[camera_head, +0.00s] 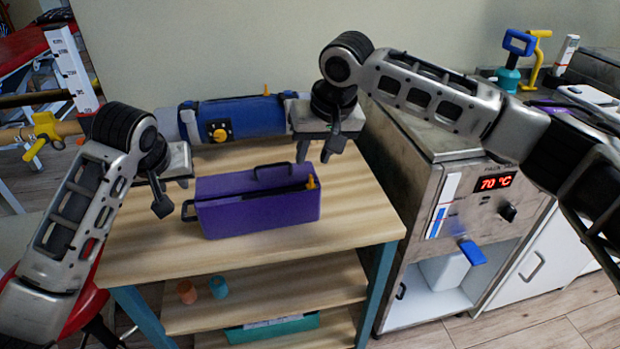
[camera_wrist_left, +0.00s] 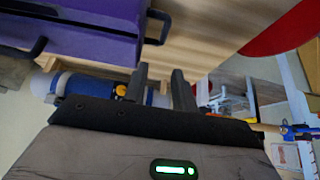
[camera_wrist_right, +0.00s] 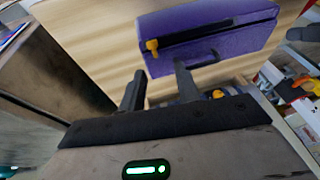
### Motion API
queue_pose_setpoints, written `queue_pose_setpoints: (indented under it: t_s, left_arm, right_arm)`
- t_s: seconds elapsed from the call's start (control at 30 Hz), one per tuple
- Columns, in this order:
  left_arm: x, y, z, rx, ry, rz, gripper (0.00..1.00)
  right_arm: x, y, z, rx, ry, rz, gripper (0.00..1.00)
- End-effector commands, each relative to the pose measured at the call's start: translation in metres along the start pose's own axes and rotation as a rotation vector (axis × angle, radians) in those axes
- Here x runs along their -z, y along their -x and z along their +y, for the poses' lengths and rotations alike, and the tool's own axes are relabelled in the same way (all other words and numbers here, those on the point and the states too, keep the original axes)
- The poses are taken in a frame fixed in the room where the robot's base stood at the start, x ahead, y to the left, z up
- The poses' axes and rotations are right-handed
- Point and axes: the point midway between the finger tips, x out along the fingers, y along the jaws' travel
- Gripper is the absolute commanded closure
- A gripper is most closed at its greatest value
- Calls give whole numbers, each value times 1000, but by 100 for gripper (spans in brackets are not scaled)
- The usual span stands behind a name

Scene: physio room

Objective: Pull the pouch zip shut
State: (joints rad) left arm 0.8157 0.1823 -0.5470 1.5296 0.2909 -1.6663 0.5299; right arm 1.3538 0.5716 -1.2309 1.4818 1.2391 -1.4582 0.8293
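The purple pouch (camera_head: 258,214) lies on the wooden table, with a dark slit along its top. My left gripper (camera_head: 160,197) is open and empty, left of the pouch near that loop. My right gripper (camera_head: 319,147) is open and empty, above and behind the zip pull, apart from it.
A blue roll with a yellow knob (camera_head: 219,135) lies behind the pouch. A steel cabinet (camera_head: 470,200) reading 70 °C stands right of the table. Small cups (camera_head: 219,287) are on the lower shelf. The table (camera_head: 345,225) is bare in front and right of the pouch.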

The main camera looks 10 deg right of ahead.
Motion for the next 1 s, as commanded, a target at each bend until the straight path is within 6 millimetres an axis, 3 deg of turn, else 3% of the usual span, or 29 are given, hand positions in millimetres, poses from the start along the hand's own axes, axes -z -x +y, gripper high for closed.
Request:
queue_pose_setpoints:
  t_s: [0.47, 1.0]
  left_arm:
    - [0, -7, 0, -1, 0, 1, 73]
    - [0, -7, 0, -1, 0, 1, 73]
  right_arm:
    - [0, 0, 0, 0, 0, 0, 67]
    - [-8, -24, 4, 0, 0, -1, 67]
